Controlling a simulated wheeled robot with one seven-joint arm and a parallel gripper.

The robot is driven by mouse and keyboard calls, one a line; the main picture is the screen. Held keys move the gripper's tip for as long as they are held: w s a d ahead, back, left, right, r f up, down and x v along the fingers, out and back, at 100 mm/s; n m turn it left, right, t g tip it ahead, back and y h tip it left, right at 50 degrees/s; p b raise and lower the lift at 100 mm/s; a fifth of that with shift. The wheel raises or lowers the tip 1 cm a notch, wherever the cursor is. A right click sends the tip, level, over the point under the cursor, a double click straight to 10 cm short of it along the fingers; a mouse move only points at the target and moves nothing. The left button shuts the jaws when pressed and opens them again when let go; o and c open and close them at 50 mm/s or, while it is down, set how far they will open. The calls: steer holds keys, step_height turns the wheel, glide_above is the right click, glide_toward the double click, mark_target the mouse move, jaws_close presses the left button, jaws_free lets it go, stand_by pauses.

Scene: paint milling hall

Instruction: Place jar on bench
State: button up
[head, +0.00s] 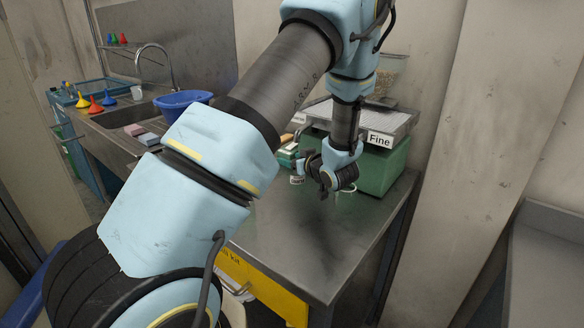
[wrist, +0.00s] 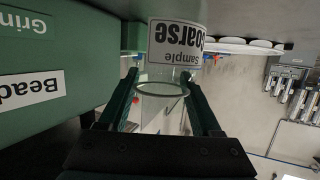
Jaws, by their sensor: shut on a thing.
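In the head view my gripper (head: 327,182) is low over the back part of the metal bench (head: 300,250), in front of the green machine. I cannot tell whether the jar's base touches the bench top.
The green machine (head: 386,170) carries a tray labelled "Fine" at the bench's back right. It fills the left of the wrist view (wrist: 40,60). A sink with a blue bowl (head: 183,102) and colored funnels is at left. The bench's front half is clear.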

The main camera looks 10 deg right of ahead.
steer(key=shift+f, duration=0.45)
steer(key=shift+f, duration=0.15)
steer(key=o, duration=1.3)
steer(key=shift+s+r, duration=0.15)
steer(key=shift+r, duration=0.05)
steer(key=b+v, duration=0.3)
steer(key=v, duration=0.8)
steer(key=shift+s+d+r, duration=0.1)
steer(key=shift+s, duration=0.2)
